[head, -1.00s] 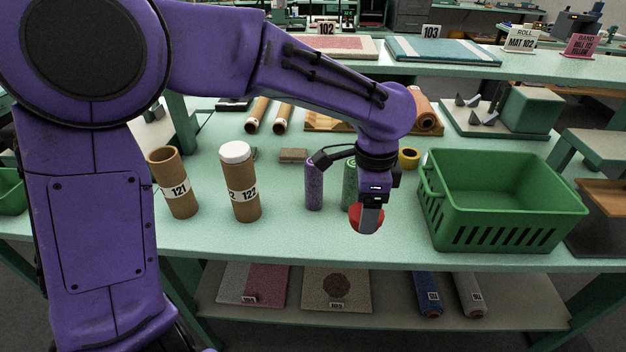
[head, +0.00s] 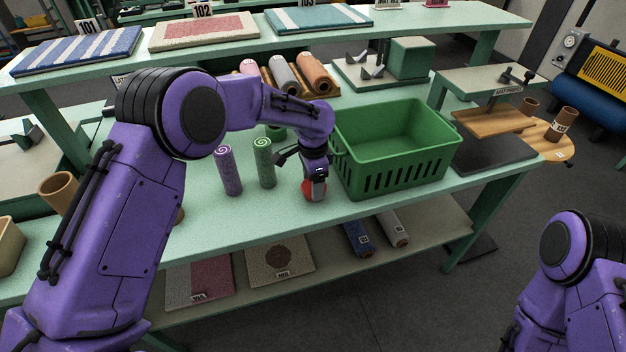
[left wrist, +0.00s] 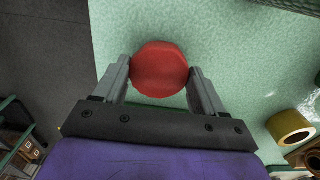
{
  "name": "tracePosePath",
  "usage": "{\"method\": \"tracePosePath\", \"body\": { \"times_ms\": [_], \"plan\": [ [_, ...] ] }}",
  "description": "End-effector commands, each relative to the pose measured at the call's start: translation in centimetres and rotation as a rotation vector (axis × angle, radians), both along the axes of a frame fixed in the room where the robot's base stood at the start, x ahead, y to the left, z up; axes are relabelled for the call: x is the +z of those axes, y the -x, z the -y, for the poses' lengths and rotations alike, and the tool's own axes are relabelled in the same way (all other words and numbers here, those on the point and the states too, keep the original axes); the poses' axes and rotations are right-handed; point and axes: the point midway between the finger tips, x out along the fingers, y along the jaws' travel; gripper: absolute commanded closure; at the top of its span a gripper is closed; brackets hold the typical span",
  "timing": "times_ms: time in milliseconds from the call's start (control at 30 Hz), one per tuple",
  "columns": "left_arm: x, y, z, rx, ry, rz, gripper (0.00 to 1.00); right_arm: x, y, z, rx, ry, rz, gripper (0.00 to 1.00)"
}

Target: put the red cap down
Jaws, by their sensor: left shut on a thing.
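The red cap (head: 308,190) is a round disc between the fingers of my left gripper (head: 316,190). In the left wrist view the red cap (left wrist: 160,69) sits between the two grey fingertips of the left gripper (left wrist: 160,80), which is shut on it. The gripper points down near the front edge of the green table (head: 270,207), left of the green basket. I cannot tell whether the cap touches the table top. My right arm shows at the lower right of the head view, but its gripper is out of view.
A green basket (head: 400,172) stands right of the left gripper. A purple roll (head: 229,172) and a green roll (head: 264,163) stand upright to its left. A cardboard tube (head: 58,190) is partly behind my left arm. Free table lies between the rolls and the front edge.

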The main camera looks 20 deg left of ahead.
Motion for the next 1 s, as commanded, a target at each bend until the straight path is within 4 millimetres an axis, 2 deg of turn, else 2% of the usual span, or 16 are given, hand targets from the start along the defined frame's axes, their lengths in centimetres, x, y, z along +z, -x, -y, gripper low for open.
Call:
{"method": "tracePosePath", "body": {
  "times_ms": [100, 400, 433, 500, 833, 933, 1000],
  "plan": [
    [-0.7, 0.0, 0.0, -0.001, 0.000, 0.002, 0.66, 0.2, 0.0, 0.0, 0.000, 0.000, 0.000, 0.00],
    [-1.0, 0.0, 0.0, 0.000, 0.000, 0.002, 0.66, 0.1, 0.0, 0.0, 0.000, 0.000, 0.000, 0.00],
    [-1.0, 0.0, 0.0, 0.000, 0.000, 0.002, 0.23, 0.1, 0.0, 0.0, 0.000, 0.000, 0.000, 0.00],
    [-1.0, 0.0, 0.0, 0.000, 0.000, 0.002, 0.04, 0.1, 0.0, 0.0, 0.000, 0.000, 0.000, 0.00],
    [-0.5, 0.0, 0.0, 0.000, 0.000, 0.004, 0.04, 0.1, 0.0, 0.0, 0.000, 0.000, 0.000, 0.00],
    [0.9, -0.1, 0.0, 0.001, 0.001, 0.006, 0.04, -0.3, 0.0, 0.0, 0.000, 0.000, 0.000, 0.00],
    [2.6, -0.1, -0.1, 0.001, -0.001, 0.008, 0.04, -0.7, 0.0, 0.0, 0.000, 0.000, 0.000, 0.00]
  ]
}}
